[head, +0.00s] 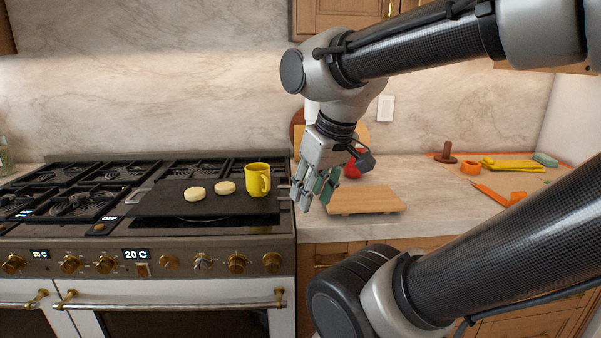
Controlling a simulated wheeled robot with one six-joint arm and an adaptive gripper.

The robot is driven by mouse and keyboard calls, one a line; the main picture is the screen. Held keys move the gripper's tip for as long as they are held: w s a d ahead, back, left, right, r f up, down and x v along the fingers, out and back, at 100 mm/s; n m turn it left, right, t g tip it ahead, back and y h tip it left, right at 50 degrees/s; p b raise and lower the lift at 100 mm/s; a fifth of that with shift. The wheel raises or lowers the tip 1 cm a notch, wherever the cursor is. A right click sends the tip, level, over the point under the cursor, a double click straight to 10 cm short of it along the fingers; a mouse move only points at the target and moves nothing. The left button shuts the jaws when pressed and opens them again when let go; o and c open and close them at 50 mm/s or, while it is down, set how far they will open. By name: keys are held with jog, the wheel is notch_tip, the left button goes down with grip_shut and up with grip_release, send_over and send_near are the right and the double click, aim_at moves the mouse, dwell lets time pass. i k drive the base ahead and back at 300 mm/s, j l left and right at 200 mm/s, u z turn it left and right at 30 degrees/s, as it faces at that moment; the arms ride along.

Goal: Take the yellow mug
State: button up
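The yellow mug (257,179) stands upright on the right part of a dark griddle plate (165,205) on the stove, its handle toward the front right. My gripper (315,200) hangs in the air to the right of the mug, fingers pointing down, near the gap between stove and counter. Its fingers look apart with nothing between them. It does not appear to touch the mug.
Two pale round pieces (195,194) lie on the griddle left of the mug. A wooden board (365,200) lies on the counter right of my gripper, with a red round object (352,170) behind. Carrots (500,195) and yellow items (513,166) lie farther right.

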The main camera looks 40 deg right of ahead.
aim_at(257, 175)
jog(key=i+j+z, duration=0.45)
jog(key=j+z, duration=0.15)
jog(key=z, duration=0.15)
jog(key=i+j+z, duration=0.15)
jog(key=j+z, duration=0.2)
